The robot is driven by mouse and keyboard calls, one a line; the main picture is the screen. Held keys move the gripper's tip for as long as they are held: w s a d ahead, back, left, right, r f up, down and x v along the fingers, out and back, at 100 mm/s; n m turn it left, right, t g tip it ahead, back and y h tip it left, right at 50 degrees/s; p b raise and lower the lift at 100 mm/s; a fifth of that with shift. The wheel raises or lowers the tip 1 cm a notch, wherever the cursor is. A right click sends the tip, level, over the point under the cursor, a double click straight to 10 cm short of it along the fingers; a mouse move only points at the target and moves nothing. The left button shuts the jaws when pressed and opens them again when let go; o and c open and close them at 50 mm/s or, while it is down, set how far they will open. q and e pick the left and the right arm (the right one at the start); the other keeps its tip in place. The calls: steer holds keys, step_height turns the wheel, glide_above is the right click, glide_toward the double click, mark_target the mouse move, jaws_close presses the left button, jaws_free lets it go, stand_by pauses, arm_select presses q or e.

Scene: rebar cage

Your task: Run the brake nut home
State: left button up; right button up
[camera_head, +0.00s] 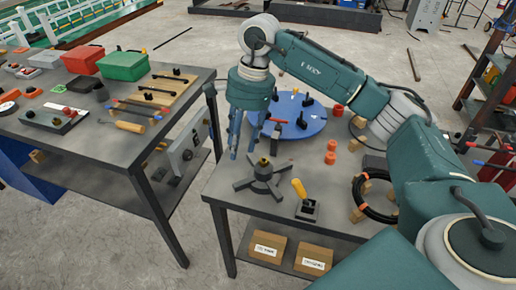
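A dark star-shaped fixture with several spread arms (262,182) sits on the right-hand grey table. A small brass-coloured piece (263,162) tops its hub; it may be the brake nut, but it is too small to be sure. My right gripper (253,146) points down just above this fixture, its blue-grey fingers spread apart. I see nothing between the fingers. Whether the left fingertip touches the fixture cannot be told. My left gripper is not in view.
A blue round plate (305,118) with black knobs lies behind the gripper. A yellow-handled lever (299,188), orange-red pieces (331,150) and a black cable ring (361,200) stand to the right. A tool table (95,150) with red and green boxes is at left, across a gap.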

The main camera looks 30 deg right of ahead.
mark_target(264, 159)
steer(key=d+r+h, duration=0.2)
steer(key=d, duration=0.5)
steer(key=f+p, duration=0.1)
steer(key=f, duration=0.9)
steer(key=shift+s+d+f+p, duration=0.1)
steer(key=shift+s+f+p, duration=0.1)
steer(key=shift+p, duration=0.2)
jaws_close()
